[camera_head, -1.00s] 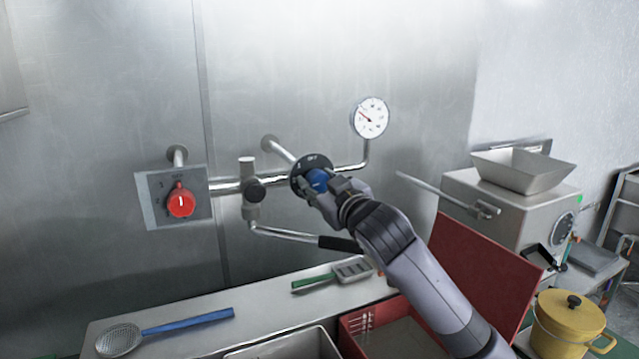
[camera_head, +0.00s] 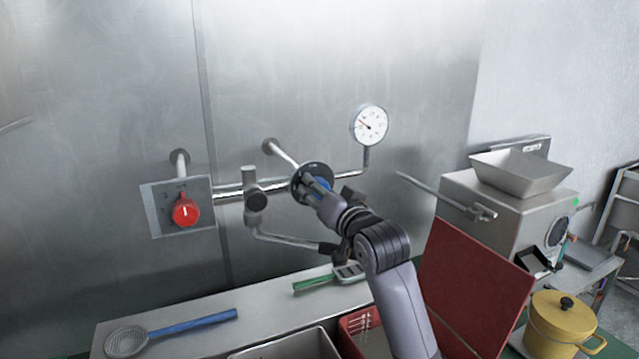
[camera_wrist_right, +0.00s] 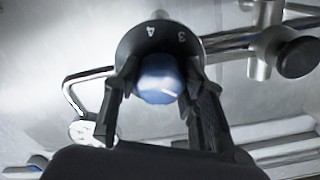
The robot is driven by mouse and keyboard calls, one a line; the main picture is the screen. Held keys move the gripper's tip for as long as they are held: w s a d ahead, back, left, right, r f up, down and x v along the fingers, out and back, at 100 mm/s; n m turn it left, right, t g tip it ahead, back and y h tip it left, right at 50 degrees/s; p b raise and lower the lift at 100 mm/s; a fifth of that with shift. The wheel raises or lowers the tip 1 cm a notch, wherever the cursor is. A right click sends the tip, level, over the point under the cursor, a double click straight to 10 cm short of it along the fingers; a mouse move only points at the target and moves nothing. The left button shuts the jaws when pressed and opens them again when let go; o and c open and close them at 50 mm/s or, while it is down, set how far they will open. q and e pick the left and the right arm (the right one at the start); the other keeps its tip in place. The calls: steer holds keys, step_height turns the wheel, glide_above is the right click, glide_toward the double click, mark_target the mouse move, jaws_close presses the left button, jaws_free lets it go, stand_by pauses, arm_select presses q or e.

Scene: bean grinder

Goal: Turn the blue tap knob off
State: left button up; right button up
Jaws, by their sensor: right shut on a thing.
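The blue tap knob (camera_wrist_right: 158,80) sits on a round black dial with white numbers (camera_wrist_right: 152,40), fixed to the wall pipe. In the head view the knob (camera_head: 322,184) is mostly hidden by my right gripper (camera_head: 327,190). In the right wrist view my right gripper (camera_wrist_right: 160,95) has one finger on each side of the knob and is shut on it. A white mark shows on the knob's face, slanting toward the right. My left gripper is not in view.
A red knob (camera_head: 185,212) on a square plate is at the left. A pressure gauge (camera_head: 370,125) stands above right. A strainer (camera_head: 127,341), a grinder (camera_head: 505,205) and a yellow pot (camera_head: 562,322) are around.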

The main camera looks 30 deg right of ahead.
steer(key=m+p, duration=0.5)
steer(key=m, duration=0.1)
steer(key=shift+r, duration=0.2)
steer(key=shift+f+m+p, duration=0.15)
steer(key=shift+m+p, duration=1.2)
steer(key=shift+m, duration=0.55)
steer(key=o, duration=1.2)
steer(key=shift+s, duration=0.1)
steer(key=s, duration=1.2)
steer(key=shift+a, duration=0.35)
steer(key=shift+w, duration=0.1)
